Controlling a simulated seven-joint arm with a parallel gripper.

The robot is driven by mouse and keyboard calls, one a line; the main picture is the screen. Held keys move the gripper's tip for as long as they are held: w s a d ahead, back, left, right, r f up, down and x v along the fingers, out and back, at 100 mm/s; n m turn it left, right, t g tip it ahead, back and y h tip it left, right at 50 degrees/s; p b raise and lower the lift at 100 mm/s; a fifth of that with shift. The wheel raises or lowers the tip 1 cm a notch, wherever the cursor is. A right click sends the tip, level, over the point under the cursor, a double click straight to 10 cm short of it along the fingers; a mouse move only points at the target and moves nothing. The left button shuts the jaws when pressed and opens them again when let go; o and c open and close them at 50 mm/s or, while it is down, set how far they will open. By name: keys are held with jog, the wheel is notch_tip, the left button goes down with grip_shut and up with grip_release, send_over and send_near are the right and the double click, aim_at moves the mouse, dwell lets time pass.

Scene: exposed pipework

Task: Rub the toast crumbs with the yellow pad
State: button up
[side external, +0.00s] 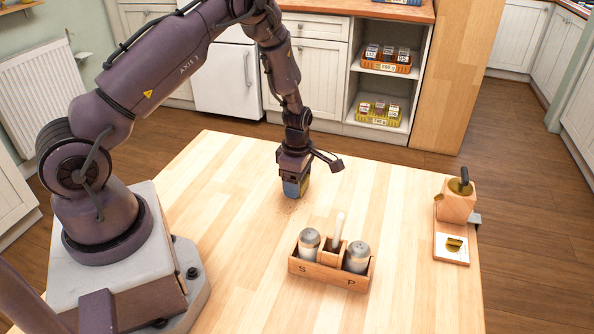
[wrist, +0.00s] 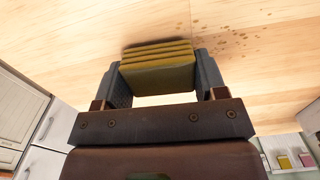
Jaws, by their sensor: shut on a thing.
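My gripper (side external: 296,187) points down over the wooden table and is shut on the yellow pad (side external: 304,185). In the wrist view the ridged yellow pad (wrist: 158,70) sits between the two fingers of my gripper (wrist: 160,80). The toast crumbs (wrist: 238,42) are small brown specks on the table beside the pad, to its right in the wrist view. In the side view the crumbs (side external: 293,208) show faintly just below the pad. The pad is at or just above the table; I cannot tell whether it touches.
A wooden caddy (side external: 330,272) with two shakers marked S and P stands in front of the gripper. A wooden block holder (side external: 456,205) with a dark-handled item stands at the table's right edge. The table (side external: 410,200) between them is clear.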

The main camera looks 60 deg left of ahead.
aim_at(286, 222)
jog(key=shift+s+d+f, duration=0.4)
jog(key=shift+s+d, duration=0.1)
jog(key=shift+s, duration=0.05)
jog(key=shift+c, duration=0.3)
jog(key=shift+s+d, duration=3.2)
jog(key=shift+w+a, duration=3.75)
jog(key=shift+a, duration=0.05)
jog(key=shift+d, duration=0.75)
jog(key=shift+s+d, duration=3.4)
jog(key=shift+s, duration=0.1)
jog(key=shift+w+a+r, duration=0.1)
jog(key=shift+w+a, duration=3.75)
jog(key=shift+s+d+r, duration=0.1)
jog(key=shift+r, duration=3.85)
